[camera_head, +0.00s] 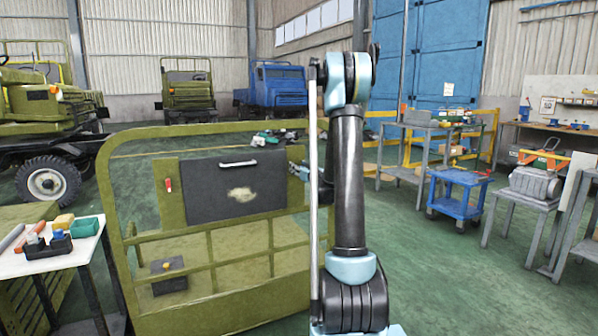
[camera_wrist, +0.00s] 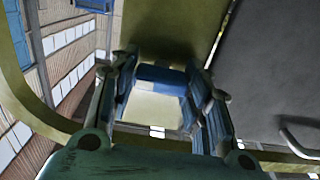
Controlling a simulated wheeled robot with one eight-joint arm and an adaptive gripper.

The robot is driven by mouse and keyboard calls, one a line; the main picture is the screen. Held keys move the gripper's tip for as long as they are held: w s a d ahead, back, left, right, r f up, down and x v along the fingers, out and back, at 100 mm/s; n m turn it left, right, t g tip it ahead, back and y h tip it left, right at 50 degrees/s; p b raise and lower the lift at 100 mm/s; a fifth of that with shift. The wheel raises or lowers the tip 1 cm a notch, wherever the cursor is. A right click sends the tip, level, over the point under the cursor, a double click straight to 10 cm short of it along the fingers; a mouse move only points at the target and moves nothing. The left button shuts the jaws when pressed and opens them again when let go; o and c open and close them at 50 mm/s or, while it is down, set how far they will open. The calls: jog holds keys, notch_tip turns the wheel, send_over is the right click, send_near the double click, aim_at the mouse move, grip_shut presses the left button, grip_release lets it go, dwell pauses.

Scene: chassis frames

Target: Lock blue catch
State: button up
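My gripper (camera_head: 299,170) is at the right side of the olive frame (camera_head: 190,312), beside the black panel (camera_head: 234,188) with its white handle (camera_head: 238,163). In the wrist view my gripper (camera_wrist: 162,82) has its two blue-padded fingers apart, in front of the olive metal beside the black panel (camera_wrist: 280,70). A blue band over a pale area shows between the fingers; I cannot tell whether it is the blue catch or background. In the head view the catch is not clearly visible near my gripper and arm. A small red catch (camera_head: 168,185) sits on the olive strip left of the panel.
A white-topped table (camera_head: 62,262) with a green tray (camera_head: 85,227) and tools stands at the left. A blue cart (camera_head: 458,195) and grey workbenches stand at the right. Olive rails (camera_head: 215,262) cross the lower frame. Green floor between frame and cart is open.

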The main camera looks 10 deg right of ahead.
jog(key=c, duration=0.4)
jog(key=shift+o, duration=0.2)
jog(key=shift+m, duration=0.4)
jog(key=m, duration=0.4)
jog(key=shift+d+m, duration=0.2)
jog(key=shift+m, duration=0.1)
jog(key=m, duration=0.5)
jog(key=shift+d+f, duration=0.15)
jog(key=m, duration=0.4)
jog(key=shift+d+f+m, duration=0.1)
jog(key=shift+f+m, duration=0.05)
jog(key=shift+m, duration=1.65)
